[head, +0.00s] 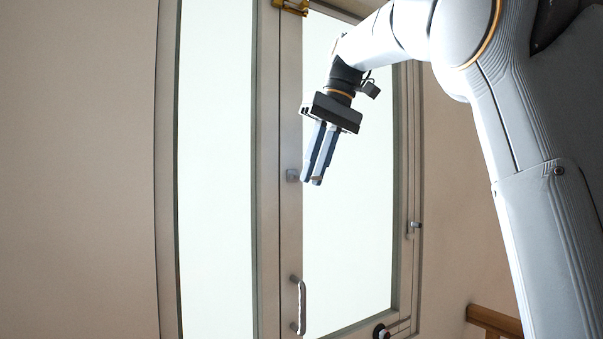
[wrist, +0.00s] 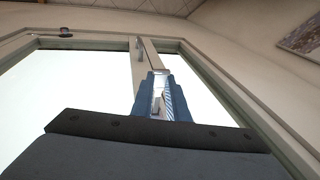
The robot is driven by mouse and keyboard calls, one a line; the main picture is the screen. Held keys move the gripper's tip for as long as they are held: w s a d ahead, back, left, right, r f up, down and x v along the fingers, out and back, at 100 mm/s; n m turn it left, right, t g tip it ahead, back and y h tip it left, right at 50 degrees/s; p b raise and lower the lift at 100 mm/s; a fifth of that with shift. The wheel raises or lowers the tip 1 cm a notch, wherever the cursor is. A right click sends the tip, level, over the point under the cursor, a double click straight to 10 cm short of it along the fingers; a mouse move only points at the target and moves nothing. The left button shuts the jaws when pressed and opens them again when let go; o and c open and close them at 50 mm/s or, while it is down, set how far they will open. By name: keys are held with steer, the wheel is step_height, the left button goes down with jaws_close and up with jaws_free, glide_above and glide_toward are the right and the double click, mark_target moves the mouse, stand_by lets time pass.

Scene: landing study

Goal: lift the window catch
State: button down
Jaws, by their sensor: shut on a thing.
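The window catch shows in the head view as a small grey metal block (head: 292,175) on the upright frame bar, just left of my fingertips. My gripper (head: 312,181) reaches down to it in front of the pane, its two blue-grey fingers close together. In the wrist view my gripper (wrist: 160,82) is shut on a pale metal piece (wrist: 158,100) between the fingers, which looks like part of the catch. The fingers hide most of that piece, and its exact angle cannot be told.
A bar handle (head: 299,305) sits lower on the same frame bar, and brass-coloured hardware (head: 291,6) is at the top. A small metal fitting (head: 413,227) is on the right frame edge. A wooden piece (head: 495,322) stands at lower right. Bare wall (head: 80,170) fills the left.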

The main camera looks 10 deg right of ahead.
stand_by(0.5)
steer(key=c, duration=1.7)
jaws_free()
steer(key=shift+v, duration=3.85)
steer(key=shift+a, duration=0.1)
